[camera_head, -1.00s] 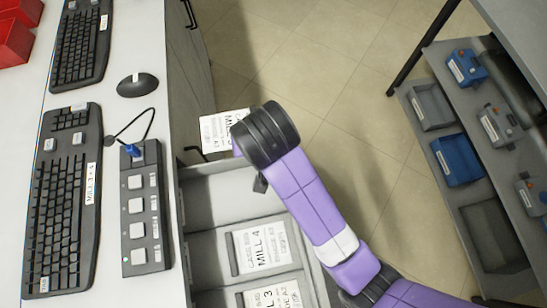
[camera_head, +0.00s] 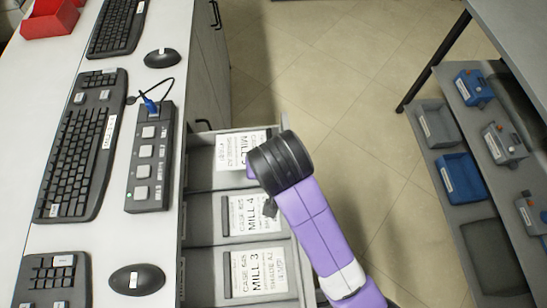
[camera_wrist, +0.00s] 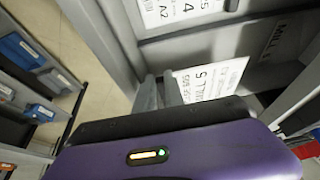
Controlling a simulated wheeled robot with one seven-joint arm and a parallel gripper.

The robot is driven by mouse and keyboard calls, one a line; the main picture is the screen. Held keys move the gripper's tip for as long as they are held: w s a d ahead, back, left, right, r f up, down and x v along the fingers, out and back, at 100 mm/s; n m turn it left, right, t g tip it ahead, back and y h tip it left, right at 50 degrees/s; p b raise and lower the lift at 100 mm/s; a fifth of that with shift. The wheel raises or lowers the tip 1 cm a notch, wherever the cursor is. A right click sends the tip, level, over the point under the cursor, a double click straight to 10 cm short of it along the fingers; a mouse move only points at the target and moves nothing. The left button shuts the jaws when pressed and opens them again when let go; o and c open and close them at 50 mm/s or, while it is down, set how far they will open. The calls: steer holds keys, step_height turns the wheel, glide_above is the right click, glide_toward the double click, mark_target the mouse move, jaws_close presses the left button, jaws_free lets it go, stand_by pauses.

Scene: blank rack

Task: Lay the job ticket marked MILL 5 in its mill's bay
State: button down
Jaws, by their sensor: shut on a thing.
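The MILL 5 job ticket (camera_head: 232,150) is a white card over the far compartment of the open grey drawer (camera_head: 200,180). It also shows in the wrist view (camera_wrist: 212,80), gripped at its edge and tilted. My gripper (camera_wrist: 160,92) is shut on it; in the head view my wrist hides the fingers and part of the card. I cannot tell whether the card touches the compartment floor. A MILL 4 ticket (camera_head: 243,215) lies in the middle compartment and a MILL 3 ticket (camera_head: 262,272) in the near one. In the wrist view a MILL label (camera_wrist: 278,40) shows on a wall beside the held card.
The white desk (camera_head: 95,240) at left bears keyboards (camera_head: 85,145), mice (camera_head: 137,279) and a black button box (camera_head: 150,165). Red bins (camera_head: 50,18) stand at its far end. A shelf with blue and grey trays (camera_head: 461,178) is at right. Floor lies open between.

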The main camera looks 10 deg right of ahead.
steer(key=f, duration=0.1)
steer(key=s+f, duration=0.1)
steer(key=f, duration=0.1)
steer(key=shift+w+f, duration=0.1)
steer(key=shift+f, duration=1.35)
steer(key=shift+f, duration=0.45)
steer(key=shift+f+b, duration=0.3)
steer(key=shift+b, duration=0.05)
